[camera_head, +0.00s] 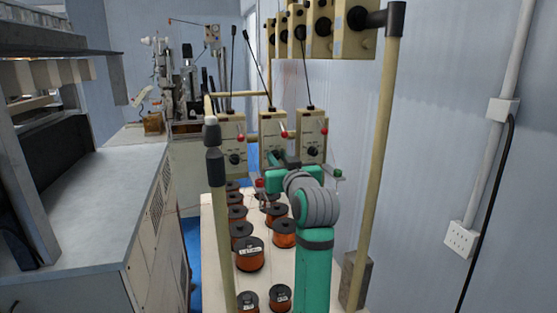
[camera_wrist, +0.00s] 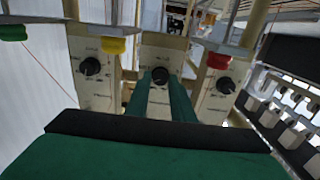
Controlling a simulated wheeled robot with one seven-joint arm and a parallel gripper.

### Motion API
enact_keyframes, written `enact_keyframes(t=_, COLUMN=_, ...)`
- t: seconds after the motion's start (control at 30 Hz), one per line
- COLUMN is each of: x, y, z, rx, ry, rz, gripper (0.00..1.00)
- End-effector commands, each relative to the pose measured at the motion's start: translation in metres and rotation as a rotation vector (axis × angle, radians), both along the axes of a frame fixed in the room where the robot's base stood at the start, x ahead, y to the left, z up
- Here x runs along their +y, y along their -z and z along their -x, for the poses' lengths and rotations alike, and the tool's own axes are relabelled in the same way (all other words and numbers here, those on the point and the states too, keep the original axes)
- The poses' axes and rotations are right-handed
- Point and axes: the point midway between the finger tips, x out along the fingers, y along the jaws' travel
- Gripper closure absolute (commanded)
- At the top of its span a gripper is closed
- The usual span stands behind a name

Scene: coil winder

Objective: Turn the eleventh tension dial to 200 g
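Three cream tension boxes stand in a row, each with a black dial. In the head view they show the left dial (camera_head: 234,158), the middle box (camera_head: 272,124) and the right dial (camera_head: 312,153). My gripper (camera_head: 277,160) reaches the middle box and covers its dial there. In the wrist view the middle dial (camera_wrist: 160,75) shows at the tips of my gripper (camera_wrist: 161,82), with a finger on either side. I cannot tell whether they touch it. Other dials sit left (camera_wrist: 90,66) and right (camera_wrist: 226,85). No scale is readable, and I cannot tell which is eleventh.
Copper wire spools (camera_head: 249,254) stand on the pale board below the boxes. Upright poles (camera_head: 378,150) stand close to my arm on both sides. Red (camera_wrist: 218,60) and yellow (camera_wrist: 113,45) knobs hang near the gripper. A grey-topped bench (camera_head: 95,205) is at left.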

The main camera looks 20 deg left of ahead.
Motion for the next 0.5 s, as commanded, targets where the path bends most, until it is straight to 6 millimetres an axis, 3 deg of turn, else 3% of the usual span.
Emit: enact_keyframes(t=0.5, x=-0.0006, y=0.0007, z=0.0001, rx=-0.081, ry=0.001, rz=0.123, gripper=1.00)
